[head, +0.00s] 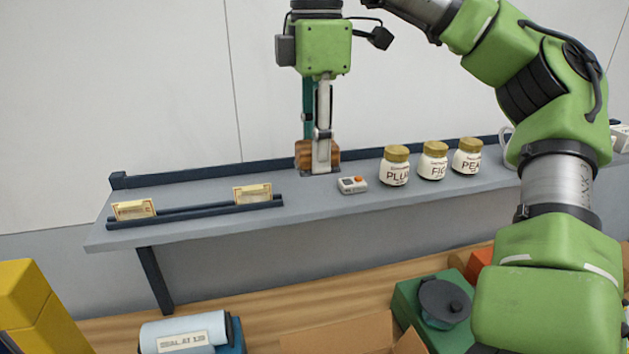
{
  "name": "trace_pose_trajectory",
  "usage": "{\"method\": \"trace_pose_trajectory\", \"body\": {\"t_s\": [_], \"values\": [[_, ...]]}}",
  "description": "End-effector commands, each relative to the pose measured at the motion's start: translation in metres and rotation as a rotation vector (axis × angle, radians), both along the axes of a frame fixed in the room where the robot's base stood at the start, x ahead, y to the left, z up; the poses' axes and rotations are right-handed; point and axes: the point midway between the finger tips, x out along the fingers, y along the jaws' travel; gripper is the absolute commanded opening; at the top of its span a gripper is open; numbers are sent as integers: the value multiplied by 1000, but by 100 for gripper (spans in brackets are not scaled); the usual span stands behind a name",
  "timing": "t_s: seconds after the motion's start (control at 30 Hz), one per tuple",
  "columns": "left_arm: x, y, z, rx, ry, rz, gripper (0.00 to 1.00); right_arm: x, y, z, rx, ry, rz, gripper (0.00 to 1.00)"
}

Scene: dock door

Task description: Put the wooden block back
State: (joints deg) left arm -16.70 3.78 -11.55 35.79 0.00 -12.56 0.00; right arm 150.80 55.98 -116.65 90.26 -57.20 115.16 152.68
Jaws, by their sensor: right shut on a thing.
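The wooden block (304,153) is brown with darker stripes and is at the grey shelf (225,221), near the shelf's back edge. My right gripper (319,158) points straight down and is shut on the block. Its pale finger covers the middle of the block, so parts of the block show on both sides. A dark patch lies at the foot of the block and fingers. I cannot tell whether the block rests on the shelf or hangs just above it. My left gripper is not in view.
A small white device (352,185) with an orange button lies right of the block. Several gold-lidded jars stand further right, PLUM (395,168) nearest. A dark rail (200,210) with two cream cards runs along the shelf's left part. Below are an open cardboard box (345,335) and a green box (408,303).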

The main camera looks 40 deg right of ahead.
Motion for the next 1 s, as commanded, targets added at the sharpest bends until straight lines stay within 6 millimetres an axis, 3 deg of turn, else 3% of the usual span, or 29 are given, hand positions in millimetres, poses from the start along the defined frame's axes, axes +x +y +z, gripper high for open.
{"method": "trace_pose_trajectory", "body": {"t_s": [0.17, 0.47, 0.8, 1.0], "values": [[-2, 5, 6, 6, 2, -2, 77, 17, -14, -10, 3, 5, -4, 13], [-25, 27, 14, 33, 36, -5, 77, 64, -52, -38, 3, 5, -4, 13], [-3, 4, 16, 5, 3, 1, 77, 93, -76, -81, 1, 4, -1, 13], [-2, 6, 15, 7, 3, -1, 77, 102, -83, -94, 0, 0, 0, 13]]}}
